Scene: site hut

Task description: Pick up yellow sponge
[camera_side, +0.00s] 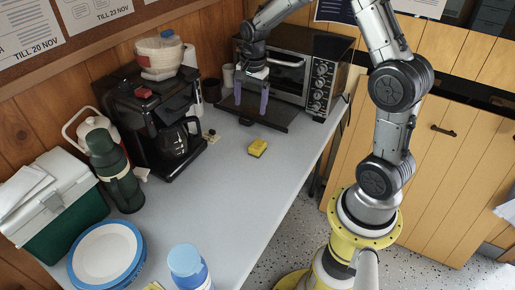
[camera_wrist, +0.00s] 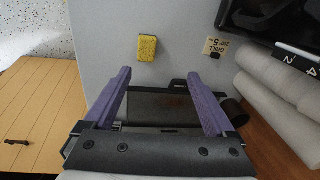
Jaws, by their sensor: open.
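The yellow sponge (camera_side: 257,148) lies on the grey counter (camera_side: 235,190), in front of the toaster oven. In the wrist view the sponge (camera_wrist: 147,48) shows a speckled yellow face with a darker edge, beyond the fingertips and left of the middle. My gripper (camera_side: 251,104) is above the dark tray in front of the toaster oven, behind the sponge in the side view. Its two purple fingers are apart with nothing between them, as the wrist view also shows (camera_wrist: 160,82). The sponge is clear of the fingers and unobstructed.
The toaster oven (camera_side: 290,72) stands behind my gripper. A coffee maker (camera_side: 150,110) stands left of the sponge. A small tag (camera_wrist: 215,47) lies near the sponge. A green flask (camera_side: 113,170), blue-rimmed plates (camera_side: 105,252) and a blue-capped container (camera_side: 187,265) are nearer. Counter around the sponge is mostly clear.

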